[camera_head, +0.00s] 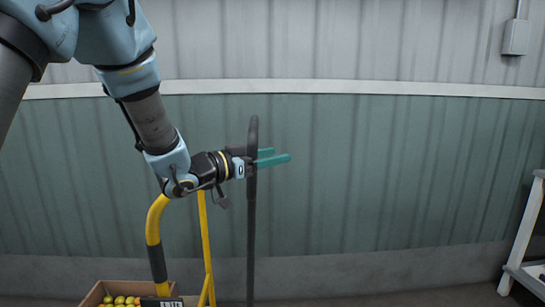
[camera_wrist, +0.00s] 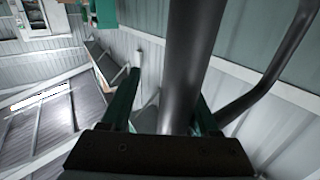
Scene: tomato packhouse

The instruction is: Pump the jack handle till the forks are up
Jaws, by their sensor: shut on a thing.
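The jack handle (camera_head: 251,215) is a dark upright bar with a narrow loop at its top, standing near the middle of the head view. My gripper (camera_head: 272,160) reaches it from the left, just below the top, with its green fingers pointing right past the bar. In the wrist view the handle (camera_wrist: 184,70) runs as a thick dark tube between the two green fingers (camera_wrist: 165,118). The gripper is shut on the handle. The forks and the jack's lower body are out of view.
A yellow bent post (camera_head: 154,222) with a black sleeve and a thin yellow bar (camera_head: 206,240) stand left of the handle. A cardboard box (camera_head: 92,297) of tomatoes is at the bottom. A white-framed stand (camera_head: 524,240) is far right. A corrugated wall (camera_head: 400,170) lies behind.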

